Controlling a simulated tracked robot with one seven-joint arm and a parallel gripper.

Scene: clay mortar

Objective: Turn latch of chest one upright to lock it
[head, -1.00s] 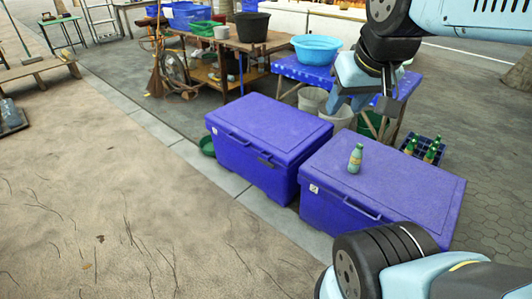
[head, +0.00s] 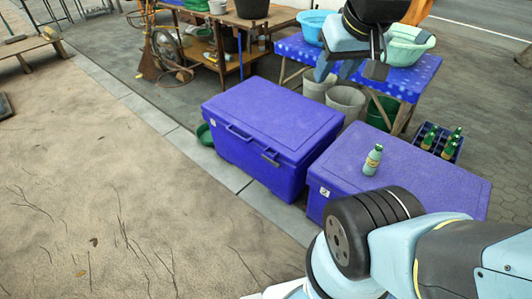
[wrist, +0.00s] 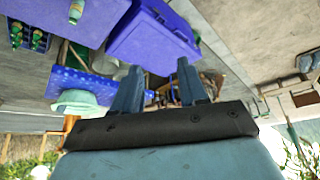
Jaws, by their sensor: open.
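Two blue chests with closed lids stand side by side: the left chest (head: 275,115) and the right chest (head: 425,175). I cannot tell which is chest one. A small dark latch (head: 270,156) shows on the left chest's front, right of its handle (head: 238,131). It looks roughly level, but is too small to be sure. My arm hides much of the right chest's front. My gripper (head: 337,72) is open and empty, raised up behind the chests in the picture. In the wrist view, its two fingers (wrist: 158,78) stand apart with nothing between them.
A green bottle (head: 372,160) stands on the right chest. Behind are a blue table (head: 420,80) with basins, buckets (head: 345,100) below, a crate of bottles (head: 439,142) and a wooden workbench (head: 235,40). Sandy ground (head: 130,200) at left is largely clear.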

